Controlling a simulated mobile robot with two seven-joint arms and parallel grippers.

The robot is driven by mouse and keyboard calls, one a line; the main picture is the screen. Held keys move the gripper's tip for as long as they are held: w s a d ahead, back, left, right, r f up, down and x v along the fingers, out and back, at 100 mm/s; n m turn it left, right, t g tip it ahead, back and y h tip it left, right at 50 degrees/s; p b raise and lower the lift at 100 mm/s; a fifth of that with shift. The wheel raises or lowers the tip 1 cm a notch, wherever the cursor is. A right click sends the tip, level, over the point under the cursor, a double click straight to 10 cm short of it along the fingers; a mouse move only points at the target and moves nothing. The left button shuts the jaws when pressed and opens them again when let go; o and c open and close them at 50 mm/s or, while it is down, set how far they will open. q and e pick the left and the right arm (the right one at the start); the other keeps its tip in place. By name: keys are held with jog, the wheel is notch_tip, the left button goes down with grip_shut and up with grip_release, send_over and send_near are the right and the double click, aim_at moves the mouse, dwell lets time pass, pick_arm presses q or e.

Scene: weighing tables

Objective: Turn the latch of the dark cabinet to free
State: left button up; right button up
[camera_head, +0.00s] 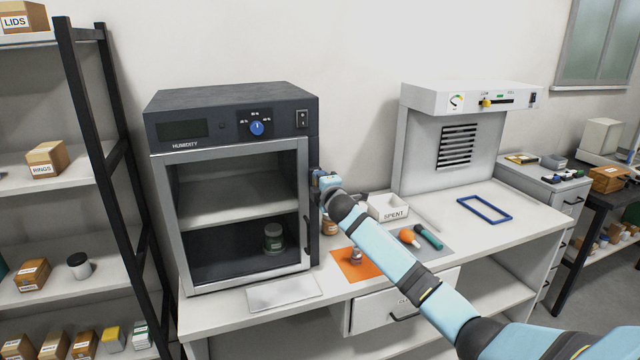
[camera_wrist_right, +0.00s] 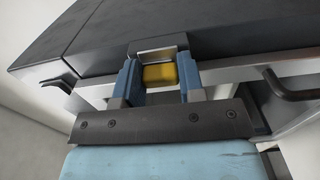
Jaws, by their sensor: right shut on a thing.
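The dark cabinet (camera_head: 232,105) stands on the white bench, its glass door (camera_head: 225,235) closed in a grey frame. My right gripper (camera_head: 323,183) is at the right edge of the door, above the dark door handle (camera_head: 308,235). In the right wrist view the gripper (camera_wrist_right: 158,80) has its two blue fingers on either side of the yellow latch (camera_wrist_right: 160,73), shut on it. A metal bracket (camera_wrist_right: 157,55) sits beside the latch. In the head view my gripper hides the latch. My left gripper is not in view.
A glass jar (camera_head: 274,238) stands inside the cabinet. To its right are a white SPENT box (camera_head: 388,208), an orange mat (camera_head: 357,266) and a blue frame (camera_head: 484,208). A white plate (camera_head: 285,293) lies before the door. A shelf rack (camera_head: 95,150) stands left.

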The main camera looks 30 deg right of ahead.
jog(key=o, duration=0.9)
jog(key=shift+o, duration=0.2)
jog(key=b+v, duration=0.2)
jog(key=v, duration=1.2)
jog(key=shift+d, duration=0.1)
jog(key=s+a+f+m+g+y+p, duration=0.1)
jog(key=s+a+f+m+g+y, duration=0.1)
jog(key=s+a+f, duration=0.6)
jog(key=s+a+f+m+g+y+p, duration=0.15)
jog(key=s+a+f, duration=0.3)
jog(key=f, duration=0.55)
jog(key=s+a+f+m+g+y+p, duration=0.1)
jog(key=s+a+f+m+y, duration=0.2)
jog(key=s+a+f, duration=0.45)
jog(key=s+a+f+m+g, duration=0.1)
jog(key=s+a+f+m, duration=0.1)
jog(key=s, duration=0.5)
jog(key=s+a+f+m+g+y+p, duration=0.1)
jog(key=s+a+f+m, duration=0.2)
jog(key=s, duration=0.5)
jog(key=shift+a+f+m, duration=0.35)
jog(key=shift+a+f, duration=0.3)
jog(key=shift+a, duration=0.35)
